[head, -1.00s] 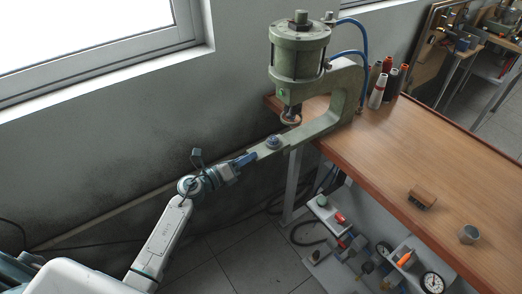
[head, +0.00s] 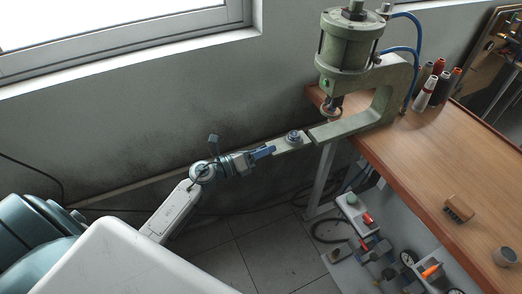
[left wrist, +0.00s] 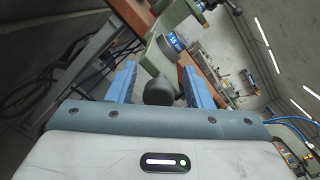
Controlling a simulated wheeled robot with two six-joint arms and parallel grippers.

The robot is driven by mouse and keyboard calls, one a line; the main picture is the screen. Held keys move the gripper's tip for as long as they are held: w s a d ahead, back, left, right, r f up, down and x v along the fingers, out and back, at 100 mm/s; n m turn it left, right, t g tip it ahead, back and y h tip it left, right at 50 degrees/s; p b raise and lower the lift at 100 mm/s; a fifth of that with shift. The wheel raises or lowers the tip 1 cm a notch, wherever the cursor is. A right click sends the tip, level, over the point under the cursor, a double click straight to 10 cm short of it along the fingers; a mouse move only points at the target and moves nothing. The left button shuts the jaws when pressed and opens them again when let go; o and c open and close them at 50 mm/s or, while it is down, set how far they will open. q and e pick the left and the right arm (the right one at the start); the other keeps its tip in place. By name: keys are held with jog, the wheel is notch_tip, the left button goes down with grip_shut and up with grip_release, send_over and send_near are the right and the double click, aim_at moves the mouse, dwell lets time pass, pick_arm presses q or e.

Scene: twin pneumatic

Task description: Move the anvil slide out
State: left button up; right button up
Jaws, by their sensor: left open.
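The green press (head: 351,45) stands at the table's far left corner. Its flat slide bar (head: 283,147) sticks out to the left, clear of the table, with a round blue-grey anvil (head: 294,137) on top. The anvil is to the left of the press ram (head: 331,113). My left gripper (head: 267,151) is at the bar's outer end. In the left wrist view my open blue fingers (left wrist: 157,83) stand either side of a dark round knob (left wrist: 158,92), with a visible gap; the anvil (left wrist: 172,42) shows beyond. My right gripper is not in view.
The wooden table (head: 440,155) carries several spools (head: 427,93), a brown block (head: 459,207) and a grey cup (head: 505,256). Below it is a shelf with valves and gauges (head: 375,247). The wall (head: 120,120) runs behind my left arm. Blue hoses (head: 416,58) arch from the press.

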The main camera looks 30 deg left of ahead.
pick_arm(q)
jog(key=shift+s+a+f, duration=0.1)
jog(key=shift+s+f, duration=0.05)
jog(key=b+v, duration=0.6)
jog(key=v, duration=0.4)
jog(key=shift+s, duration=0.15)
jog(key=shift+a, duration=0.1)
